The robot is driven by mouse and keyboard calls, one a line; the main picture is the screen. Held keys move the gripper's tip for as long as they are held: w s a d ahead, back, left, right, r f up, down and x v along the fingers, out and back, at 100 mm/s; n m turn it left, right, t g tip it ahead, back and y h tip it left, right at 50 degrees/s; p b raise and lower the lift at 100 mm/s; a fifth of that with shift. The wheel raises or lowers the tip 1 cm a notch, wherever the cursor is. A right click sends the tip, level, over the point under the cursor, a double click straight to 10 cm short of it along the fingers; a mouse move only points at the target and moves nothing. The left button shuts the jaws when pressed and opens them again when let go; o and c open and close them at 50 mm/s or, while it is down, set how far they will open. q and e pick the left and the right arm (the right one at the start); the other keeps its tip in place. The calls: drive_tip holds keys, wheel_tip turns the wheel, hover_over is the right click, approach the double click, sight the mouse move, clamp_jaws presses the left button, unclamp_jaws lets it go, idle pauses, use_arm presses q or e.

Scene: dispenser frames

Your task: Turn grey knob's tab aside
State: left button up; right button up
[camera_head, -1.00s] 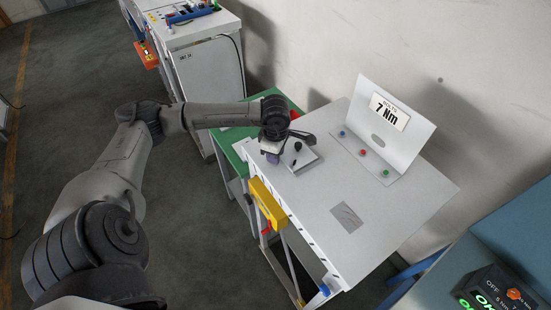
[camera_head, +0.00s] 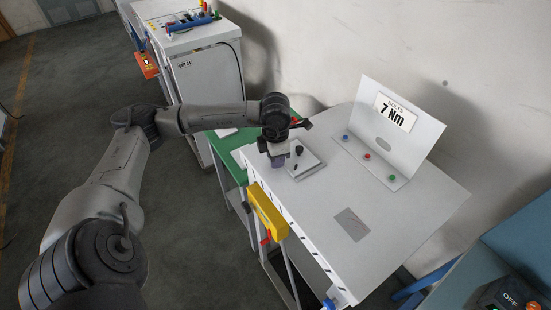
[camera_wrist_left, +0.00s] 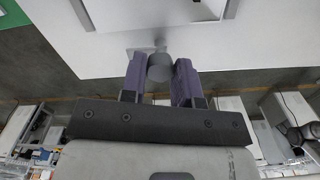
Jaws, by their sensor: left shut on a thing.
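The grey knob (camera_wrist_left: 159,68) is a short round grey piece at the table's edge in the left wrist view. My left gripper (camera_wrist_left: 160,80) has its two purple fingers on either side of it and is shut on it. The tab cannot be made out clearly. In the head view my left gripper (camera_head: 278,161) points down at the near left edge of the white table (camera_head: 400,200), beside a small plate with a black knob (camera_head: 299,150). There the grey knob is hidden by the gripper. My right gripper is not in view.
An upright "7 Nm" panel (camera_head: 400,118) stands at the table's back, with blue, red and green buttons before it. A yellow piece (camera_head: 266,210) hangs on the front edge. A green table (camera_head: 228,148) adjoins on the left. The table's middle is largely clear.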

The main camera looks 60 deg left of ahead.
use_arm(q)
drive_tip(key=shift+r, duration=0.1)
idle(0.5)
drive_tip(key=o, duration=0.9)
drive_tip(key=shift+r, duration=0.45)
drive_tip(key=shift+r+b, duration=0.5)
drive_tip(key=shift+r, duration=5.9)
